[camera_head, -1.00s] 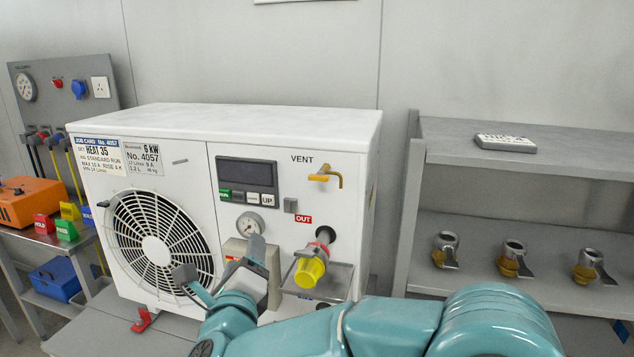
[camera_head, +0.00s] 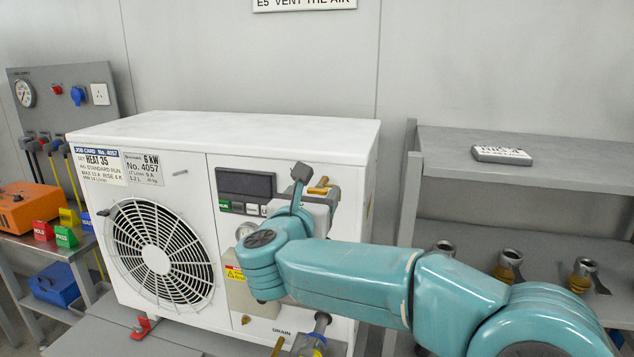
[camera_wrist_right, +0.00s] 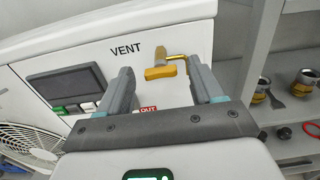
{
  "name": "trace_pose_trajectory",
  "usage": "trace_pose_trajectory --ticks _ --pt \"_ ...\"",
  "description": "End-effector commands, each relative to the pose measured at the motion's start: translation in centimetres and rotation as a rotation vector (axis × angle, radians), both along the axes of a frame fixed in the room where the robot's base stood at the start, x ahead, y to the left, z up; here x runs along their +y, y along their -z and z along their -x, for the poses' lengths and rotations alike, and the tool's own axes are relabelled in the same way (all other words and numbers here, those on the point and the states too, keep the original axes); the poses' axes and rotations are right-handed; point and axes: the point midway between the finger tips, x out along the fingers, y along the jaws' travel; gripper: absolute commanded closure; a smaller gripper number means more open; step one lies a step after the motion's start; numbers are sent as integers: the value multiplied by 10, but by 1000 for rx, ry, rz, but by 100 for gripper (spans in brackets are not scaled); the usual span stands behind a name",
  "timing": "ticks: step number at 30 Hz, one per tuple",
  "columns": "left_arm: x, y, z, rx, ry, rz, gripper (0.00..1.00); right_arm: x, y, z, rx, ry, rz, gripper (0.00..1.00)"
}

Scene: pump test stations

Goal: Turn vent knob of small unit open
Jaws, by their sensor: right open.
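The small unit (camera_head: 240,128) is a white box with a round fan grille, a display and a job card No. 4057. Its vent knob (camera_wrist_right: 160,72) is a brass-yellow handle with a bent spout, right of the word VENT in the right wrist view. It also shows in the head view (camera_head: 319,187), partly hidden by my gripper. My right gripper (camera_wrist_right: 160,85) is open, with one finger on each side of the knob in the wrist picture. The knob appears beyond the fingertips; I cannot tell whether they touch. My left gripper is not in view.
A side table at left holds an orange case (camera_head: 28,207) and coloured tags. The OUT port is mostly hidden behind my right arm.

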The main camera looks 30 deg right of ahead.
Motion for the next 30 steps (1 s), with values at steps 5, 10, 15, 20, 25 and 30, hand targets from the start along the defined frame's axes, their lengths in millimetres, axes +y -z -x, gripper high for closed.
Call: trace_pose_trajectory --ticks 5,10,15,20,25,30 --pt "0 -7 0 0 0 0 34 -16 -1 -13 1 2 1 34" --pt "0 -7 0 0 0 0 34 -19 0 -17 -1 -1 1 34" --pt "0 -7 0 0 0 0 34 -19 0 -17 0 -1 1 34" --pt "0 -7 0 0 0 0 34 -19 0 -17 0 -1 1 83" --pt "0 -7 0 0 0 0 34 -19 0 -16 2 0 3 90" --pt "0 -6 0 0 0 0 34 -19 1 -16 21 0 18 90"
